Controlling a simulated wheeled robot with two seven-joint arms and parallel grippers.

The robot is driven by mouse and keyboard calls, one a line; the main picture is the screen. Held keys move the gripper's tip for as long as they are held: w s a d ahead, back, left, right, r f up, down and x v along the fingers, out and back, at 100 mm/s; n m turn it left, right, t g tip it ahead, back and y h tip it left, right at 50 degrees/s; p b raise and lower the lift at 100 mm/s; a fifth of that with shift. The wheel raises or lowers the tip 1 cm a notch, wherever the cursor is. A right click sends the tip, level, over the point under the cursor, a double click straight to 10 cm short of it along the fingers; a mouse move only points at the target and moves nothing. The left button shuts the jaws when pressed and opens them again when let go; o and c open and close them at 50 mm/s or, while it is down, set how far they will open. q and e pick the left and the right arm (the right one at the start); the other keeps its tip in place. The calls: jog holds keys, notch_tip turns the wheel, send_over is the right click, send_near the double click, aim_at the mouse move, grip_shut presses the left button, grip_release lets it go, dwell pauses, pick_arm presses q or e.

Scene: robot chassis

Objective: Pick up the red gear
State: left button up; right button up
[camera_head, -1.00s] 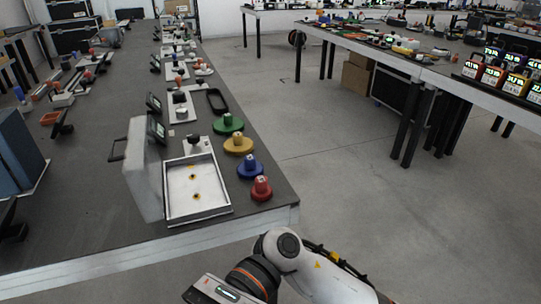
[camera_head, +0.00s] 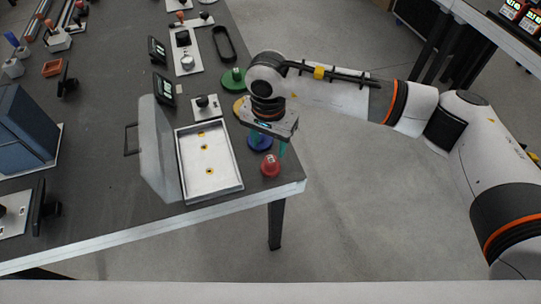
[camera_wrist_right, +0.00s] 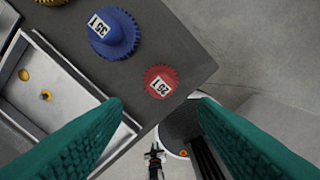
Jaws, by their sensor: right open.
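The red gear (camera_head: 270,165) sits on the dark table near its front right corner, just right of the metal tray. In the right wrist view the red gear (camera_wrist_right: 160,81) carries a white label and lies ahead of the fingertips, near the table edge. My right gripper (camera_head: 267,148) points down above the gears, with its teal fingers close to the blue gear and the red gear. In the right wrist view its fingers (camera_wrist_right: 158,104) are spread wide with nothing between them. My left gripper is not in view.
A blue gear (camera_head: 259,141) stands just behind the red one, with a yellow gear (camera_head: 240,106) and green gear (camera_head: 232,80) farther back. The metal tray (camera_head: 238,186) with an open lid (camera_head: 158,150) is to the left. Floor lies beyond the table edge.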

aim_at(271, 159)
jog(key=f, duration=0.3)
jog(key=shift+w+f, duration=0.1)
jog(key=shift+w, duration=0.15)
jog(key=f+p, duration=0.2)
jog(key=f, duration=0.2)
jog(key=shift+d, duration=0.2)
jog(key=shift+f, duration=0.6)
jog(key=shift+r, duration=0.1)
grip_shut()
